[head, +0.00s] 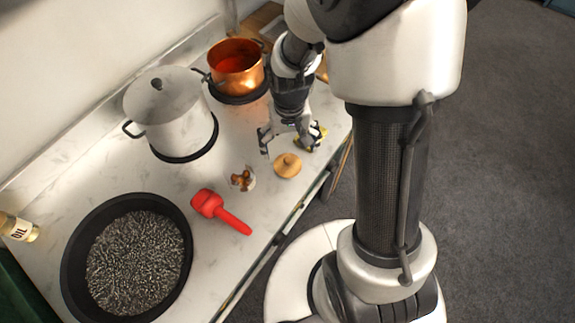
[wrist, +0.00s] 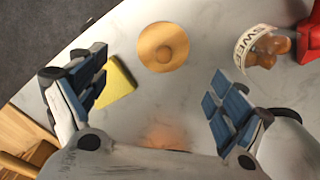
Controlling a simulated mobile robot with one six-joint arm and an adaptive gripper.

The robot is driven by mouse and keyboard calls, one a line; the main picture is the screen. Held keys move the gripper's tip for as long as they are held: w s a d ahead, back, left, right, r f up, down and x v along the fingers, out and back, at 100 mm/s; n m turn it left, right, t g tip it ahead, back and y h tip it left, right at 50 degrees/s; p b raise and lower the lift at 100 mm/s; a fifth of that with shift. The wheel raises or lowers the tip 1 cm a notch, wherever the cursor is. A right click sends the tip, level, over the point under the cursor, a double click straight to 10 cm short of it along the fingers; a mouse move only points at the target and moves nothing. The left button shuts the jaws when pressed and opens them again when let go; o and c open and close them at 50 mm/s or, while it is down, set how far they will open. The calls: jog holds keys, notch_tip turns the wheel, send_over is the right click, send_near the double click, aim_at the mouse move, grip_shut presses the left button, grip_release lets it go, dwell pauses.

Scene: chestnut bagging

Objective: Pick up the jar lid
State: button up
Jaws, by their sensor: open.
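The jar lid (head: 287,165) is a round light-wood disc with a small knob, lying on the marble counter near its front edge. In the wrist view the lid (wrist: 163,47) lies beyond my fingertips, roughly between their lines, with its knob facing up. My gripper (head: 291,140) is open and empty, above the counter just behind the lid. In the wrist view both padded fingers of my gripper (wrist: 160,90) are spread wide, and neither touches the lid.
A jar of brown chestnuts (head: 242,179) stands left of the lid, beside a red scoop (head: 220,211). A yellow item (wrist: 117,84) lies by one finger. A black pan (head: 182,226), a white lidded pot (head: 170,110) and a copper pot (head: 237,68) stand further off.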

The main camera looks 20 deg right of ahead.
aim_at(288, 160)
jog(key=shift+s+a+f+b, duration=0.15)
jog(key=shift+f+b, duration=0.55)
jog(key=shift+f, duration=1.1)
jog(key=shift+a+f+b, duration=0.1)
jog(key=shift+f+b, duration=0.6)
jog(key=shift+f, duration=1.05)
jog(key=shift+r, duration=0.1)
jog(key=shift+c, duration=0.2)
jog(key=c, duration=1.1)
jog(key=shift+s, duration=0.15)
jog(key=c, duration=0.6)
